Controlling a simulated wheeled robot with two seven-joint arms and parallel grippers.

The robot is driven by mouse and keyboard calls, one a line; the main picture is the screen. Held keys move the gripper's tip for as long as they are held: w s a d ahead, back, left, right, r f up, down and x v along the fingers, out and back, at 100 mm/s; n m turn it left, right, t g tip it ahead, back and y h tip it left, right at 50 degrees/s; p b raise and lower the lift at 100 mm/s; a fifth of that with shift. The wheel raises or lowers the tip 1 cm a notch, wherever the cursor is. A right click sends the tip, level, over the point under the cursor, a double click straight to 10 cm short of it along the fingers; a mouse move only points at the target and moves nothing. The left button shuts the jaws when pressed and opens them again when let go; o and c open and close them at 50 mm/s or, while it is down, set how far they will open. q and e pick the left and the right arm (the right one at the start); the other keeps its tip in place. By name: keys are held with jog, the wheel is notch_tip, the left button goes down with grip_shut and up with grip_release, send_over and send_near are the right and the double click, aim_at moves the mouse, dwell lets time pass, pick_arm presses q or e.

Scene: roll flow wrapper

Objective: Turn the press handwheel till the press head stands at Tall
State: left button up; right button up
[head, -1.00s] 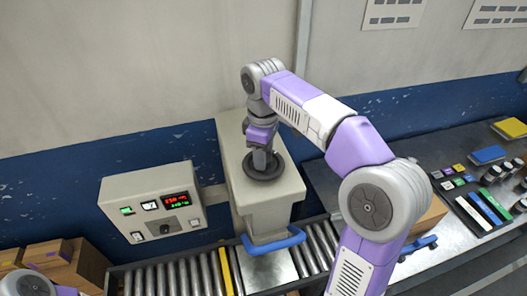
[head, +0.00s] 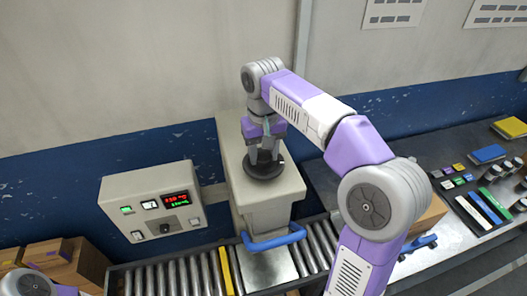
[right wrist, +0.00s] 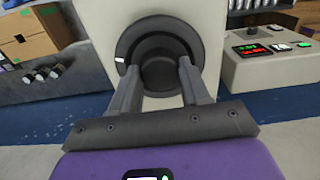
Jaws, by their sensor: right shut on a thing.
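The press handwheel (head: 264,170) is a dark round wheel on top of the beige press housing (head: 268,212). My right gripper (head: 264,158) points down at it from above and is shut on its hub. In the right wrist view the two fingers of my right gripper (right wrist: 158,80) stand on either side of the dark hub of the handwheel (right wrist: 160,28), and a white mark shows on the rim at left. A blue handle (head: 273,240) sits at the press's lower front. The press head's height mark cannot be read. My left gripper is outside the view.
A control box (head: 153,201) with small lit displays stands left of the press; its digits are too small to read. A roller conveyor (head: 180,278) runs beneath the press. Cardboard boxes (head: 50,262) lie at lower left. A grey bench (head: 450,200) with small items is at right.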

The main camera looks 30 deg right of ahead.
aim_at(264, 156)
jog(key=m, duration=1.3)
jog(key=shift+m, duration=0.4)
dwell(0.3)
jog(key=o, duration=1.1)
jog(key=shift+c, duration=0.2)
jog(key=shift+r, duration=3.8)
